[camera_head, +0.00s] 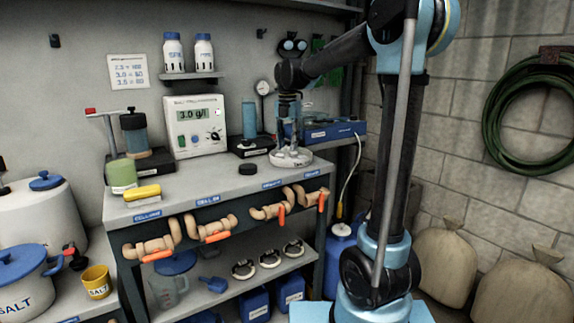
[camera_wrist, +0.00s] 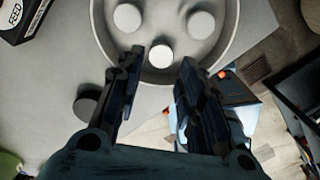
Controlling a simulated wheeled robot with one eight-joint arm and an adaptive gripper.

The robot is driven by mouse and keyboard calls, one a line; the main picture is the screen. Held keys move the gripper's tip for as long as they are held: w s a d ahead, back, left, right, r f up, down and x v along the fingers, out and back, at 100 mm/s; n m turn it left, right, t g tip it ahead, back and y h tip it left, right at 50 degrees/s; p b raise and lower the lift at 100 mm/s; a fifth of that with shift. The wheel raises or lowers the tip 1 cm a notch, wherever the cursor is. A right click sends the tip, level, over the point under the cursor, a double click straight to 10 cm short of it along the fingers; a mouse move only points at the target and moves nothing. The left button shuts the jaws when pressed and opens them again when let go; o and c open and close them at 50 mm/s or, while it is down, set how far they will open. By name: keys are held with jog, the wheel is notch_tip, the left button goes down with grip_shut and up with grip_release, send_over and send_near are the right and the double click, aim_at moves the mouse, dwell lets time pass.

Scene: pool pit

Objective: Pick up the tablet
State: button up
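Several white round tablets lie in a shallow pale dish (camera_head: 304,163) on the grey bench top. In the wrist view, the dish (camera_wrist: 229,52) holds three visible tablets: one at the upper left (camera_wrist: 127,17), one at the upper right (camera_wrist: 201,24) and the nearest tablet (camera_wrist: 160,56). My gripper (camera_wrist: 161,60) is open, with the nearest tablet showing between its fingertips; contact cannot be told. In the head view, my gripper (camera_head: 290,146) points down over the dish and hides part of it.
A black disc (camera_head: 248,168) lies left of the dish. A black box with a blue cylinder (camera_head: 249,120) stands behind it, and a blue tray (camera_head: 335,130) is to the right. A meter (camera_head: 195,125) stands further left. The bench's front edge is near the dish.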

jog(key=shift+f, duration=2.85)
jog(key=c, duration=0.5)
